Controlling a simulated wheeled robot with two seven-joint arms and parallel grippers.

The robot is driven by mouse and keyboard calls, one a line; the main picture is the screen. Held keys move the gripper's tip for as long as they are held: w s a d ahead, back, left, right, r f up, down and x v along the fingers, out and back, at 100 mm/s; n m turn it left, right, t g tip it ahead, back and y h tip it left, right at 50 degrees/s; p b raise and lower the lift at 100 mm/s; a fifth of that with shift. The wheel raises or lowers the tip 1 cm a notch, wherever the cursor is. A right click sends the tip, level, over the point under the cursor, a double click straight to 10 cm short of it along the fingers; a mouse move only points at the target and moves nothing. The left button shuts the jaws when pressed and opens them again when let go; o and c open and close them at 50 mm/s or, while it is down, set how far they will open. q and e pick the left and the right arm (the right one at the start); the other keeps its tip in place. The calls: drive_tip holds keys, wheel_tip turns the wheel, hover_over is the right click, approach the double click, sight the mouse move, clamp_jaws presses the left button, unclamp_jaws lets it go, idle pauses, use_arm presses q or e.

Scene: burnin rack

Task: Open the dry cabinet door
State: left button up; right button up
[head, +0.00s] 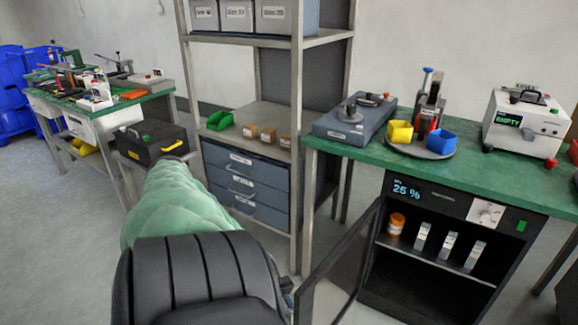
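The dry cabinet (400,283) is a black unit under the green bench on the right, with a "25 %" display. Its dark-framed door (344,262) stands swung out at the cabinet's left side, so the inside is exposed. On its shelf stand an orange jar (396,223) and three pale packets (447,245). My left arm, with a green sleeve and black padded part, fills the lower left. Only a small part of my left gripper (287,286) shows past the arm, close to the door's near edge; its fingers and any contact are hidden. My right gripper is not in view.
A grey shelf rack (297,140) with blue drawers (247,187) stands left of the cabinet. The green bench (470,172) holds instruments and yellow and blue bins. A black case (140,150) stands left, beside another green workbench (125,99). Floor shows between the rack and door.

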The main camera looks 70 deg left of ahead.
use_arm(q)
drive_tip(key=shift+a, duration=2.7)
